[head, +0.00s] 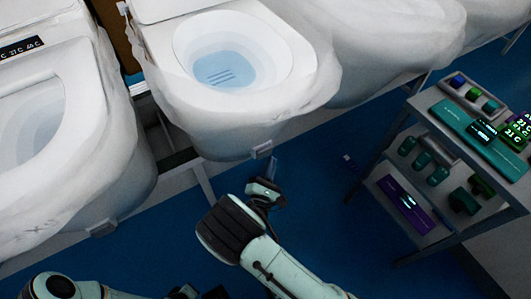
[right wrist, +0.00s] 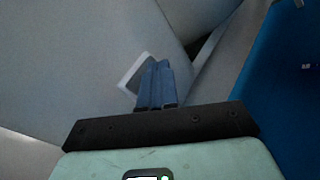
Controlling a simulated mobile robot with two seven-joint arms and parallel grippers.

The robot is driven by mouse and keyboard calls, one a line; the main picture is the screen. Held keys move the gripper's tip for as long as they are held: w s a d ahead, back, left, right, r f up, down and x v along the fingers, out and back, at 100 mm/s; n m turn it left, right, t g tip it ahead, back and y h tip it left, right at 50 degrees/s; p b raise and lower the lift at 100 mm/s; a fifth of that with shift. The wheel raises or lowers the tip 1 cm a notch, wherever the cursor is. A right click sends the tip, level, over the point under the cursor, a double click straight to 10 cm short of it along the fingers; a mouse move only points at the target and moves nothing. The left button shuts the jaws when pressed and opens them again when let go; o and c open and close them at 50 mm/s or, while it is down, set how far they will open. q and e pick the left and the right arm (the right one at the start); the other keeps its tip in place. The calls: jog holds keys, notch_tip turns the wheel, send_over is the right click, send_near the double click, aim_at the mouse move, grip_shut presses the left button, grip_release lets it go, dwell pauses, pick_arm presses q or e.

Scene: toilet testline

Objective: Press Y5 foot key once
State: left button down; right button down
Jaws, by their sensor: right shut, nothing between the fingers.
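The middle toilet (head: 290,100) has a small pale foot key (head: 262,149) low on its front. No Y5 label is readable on it. My right gripper (head: 273,172) is shut and empty, with its fingertips just below and beside this key in the head view. In the right wrist view, the blue fingers (right wrist: 156,85) lie together in front of a pale, light-edged key (right wrist: 130,80) and hide part of it. I cannot tell whether they touch it. My left arm (head: 60,288) shows only at the bottom edge; its fingers are not visible.
A left toilet (head: 110,165) has a similar key (head: 103,229). More white toilets stand at the upper right. A grey cart (head: 420,103) with teal and purple devices stands at right. A small dark item (head: 348,160) lies on the blue floor (head: 320,215), which is otherwise mostly clear.

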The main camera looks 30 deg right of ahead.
jog(key=shift+w, duration=0.15)
dwell(0.6)
jog(key=shift+w, duration=0.3)
jog(key=shift+w, duration=0.4)
dwell(0.6)
jog(key=shift+s, duration=0.1)
jog(key=shift+s+p, duration=0.55)
jog(key=shift+s, duration=0.2)
jog(key=s+p, duration=0.1)
jog(key=s, duration=0.4)
jog(key=shift+d, duration=0.2)
